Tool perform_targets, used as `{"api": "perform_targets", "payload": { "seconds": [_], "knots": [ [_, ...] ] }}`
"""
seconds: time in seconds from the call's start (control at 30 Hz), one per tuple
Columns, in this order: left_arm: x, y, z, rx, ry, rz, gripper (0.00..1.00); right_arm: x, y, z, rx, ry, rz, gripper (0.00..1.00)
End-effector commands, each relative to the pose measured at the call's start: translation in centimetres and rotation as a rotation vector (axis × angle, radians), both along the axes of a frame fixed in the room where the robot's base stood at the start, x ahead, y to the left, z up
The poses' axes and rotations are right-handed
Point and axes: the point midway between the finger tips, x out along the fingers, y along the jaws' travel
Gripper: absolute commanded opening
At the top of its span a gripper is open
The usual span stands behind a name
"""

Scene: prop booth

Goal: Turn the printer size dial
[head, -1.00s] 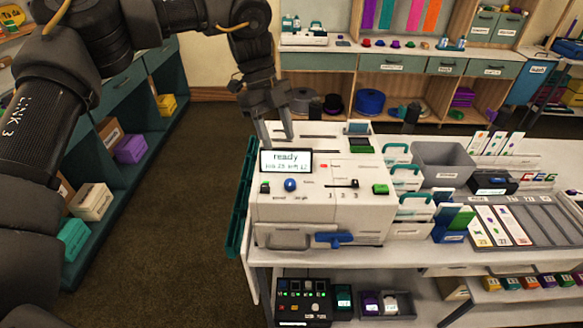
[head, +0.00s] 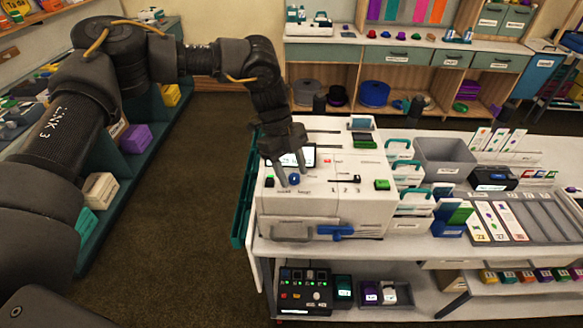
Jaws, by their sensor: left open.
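The printer (head: 345,213) is a white box on the near left end of the white table. Its small blue round dial (head: 294,179) is on the sloped front panel, below the screen (head: 308,157), which my gripper partly covers. My left gripper (head: 292,179) is open and points down at the panel, with one finger on each side of the dial. I cannot tell whether the fingers touch it. A slider (head: 345,179) with marks 1, 2, 3 and a green button (head: 382,184) are to the right. My right gripper is not in view.
A blue handle (head: 336,231) is on the printer's lower front. Card holders (head: 412,196) and a grey bin (head: 445,160) stand close on the right. A teal rack (head: 243,200) is at the table's left edge. Open floor lies to the left.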

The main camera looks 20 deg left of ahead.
Motion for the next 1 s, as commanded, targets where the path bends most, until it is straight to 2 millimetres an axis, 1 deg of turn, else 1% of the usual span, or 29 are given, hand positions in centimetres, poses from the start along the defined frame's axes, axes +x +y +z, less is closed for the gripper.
{"api": "perform_targets", "payload": {
  "seconds": [0.07,0.1,0.4,0.43,0.73,0.87,1.0],
  "knots": [
    [0.0,0.0,0.0,0.000,0.000,0.000,0.48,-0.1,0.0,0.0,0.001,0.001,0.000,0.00],
    [0.0,0.0,0.0,0.000,0.000,0.000,0.45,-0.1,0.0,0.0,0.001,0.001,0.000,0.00],
    [0.0,0.0,0.0,0.000,0.001,0.000,0.06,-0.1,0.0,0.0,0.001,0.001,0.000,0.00],
    [0.0,0.0,0.0,0.000,0.001,0.000,0.04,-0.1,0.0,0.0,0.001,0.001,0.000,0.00],
    [0.0,0.0,0.1,0.001,0.003,-0.048,0.04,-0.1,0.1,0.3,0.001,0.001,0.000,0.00],
    [0.1,-0.1,0.2,0.001,0.001,-0.117,0.04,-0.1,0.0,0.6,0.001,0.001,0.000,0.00],
    [0.2,-0.2,0.2,0.001,0.001,-0.226,0.04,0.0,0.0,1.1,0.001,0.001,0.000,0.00]
  ]
}}
